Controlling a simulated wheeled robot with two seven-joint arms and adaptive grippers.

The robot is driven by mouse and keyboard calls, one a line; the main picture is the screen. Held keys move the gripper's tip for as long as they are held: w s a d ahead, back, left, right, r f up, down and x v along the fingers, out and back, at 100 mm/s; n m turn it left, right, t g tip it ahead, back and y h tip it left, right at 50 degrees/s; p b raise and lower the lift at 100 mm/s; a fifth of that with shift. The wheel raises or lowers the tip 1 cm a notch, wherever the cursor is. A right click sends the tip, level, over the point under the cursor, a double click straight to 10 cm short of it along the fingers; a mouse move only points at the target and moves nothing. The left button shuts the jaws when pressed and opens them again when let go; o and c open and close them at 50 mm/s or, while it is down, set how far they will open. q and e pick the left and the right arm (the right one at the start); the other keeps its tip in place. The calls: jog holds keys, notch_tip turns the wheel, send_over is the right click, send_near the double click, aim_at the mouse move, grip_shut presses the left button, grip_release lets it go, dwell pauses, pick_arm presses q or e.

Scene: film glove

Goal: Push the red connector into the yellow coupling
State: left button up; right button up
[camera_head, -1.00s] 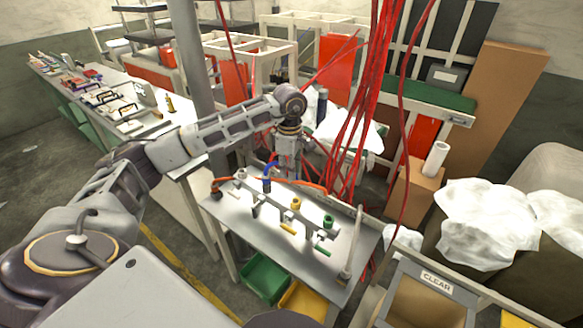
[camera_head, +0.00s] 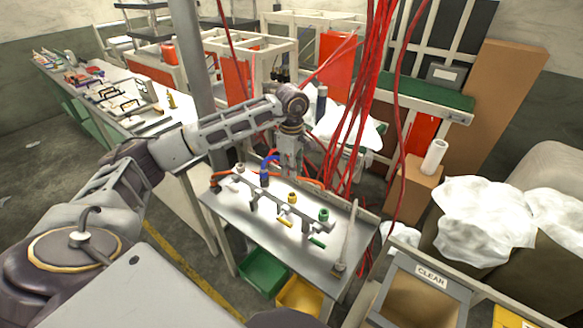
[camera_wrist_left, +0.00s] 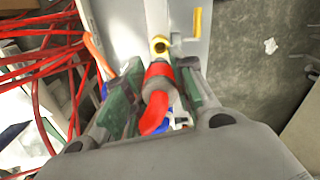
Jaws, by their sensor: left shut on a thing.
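My left gripper (camera_head: 290,173) hangs over the back edge of the grey bench, just behind the yellow coupling (camera_head: 292,198). In the left wrist view, its green-padded fingers (camera_wrist_left: 158,88) are shut on the red connector (camera_wrist_left: 157,78). The connector is red with a grey band, and its red tail bends toward the camera. The yellow coupling (camera_wrist_left: 160,46) shows as a ring just beyond the connector's front end, with a yellow lever beside it. I cannot tell whether they touch. In the head view the connector is hard to make out at the gripper. My right gripper is not in view.
A blue coupling (camera_head: 265,178) and a green coupling (camera_head: 324,215) flank the yellow one on the same rail. Red cables (camera_head: 360,110) hang behind the bench, close to my gripper. Green (camera_head: 262,272) and yellow (camera_head: 298,295) bins stand below.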

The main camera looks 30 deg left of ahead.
pick_arm(q)
jog(key=shift+d, duration=0.1)
dwell(0.4)
jog(key=shift+f+b, duration=2.25)
jog(key=shift+f, duration=0.6)
jog(key=shift+b, duration=0.35)
dwell(0.5)
jog(key=shift+f+b, duration=0.45)
jog(key=shift+f, duration=0.2)
dwell(0.4)
jog(key=shift+f+b, duration=0.85)
jog(key=shift+f, duration=0.25)
dwell(0.4)
jog(key=o, duration=1.1)
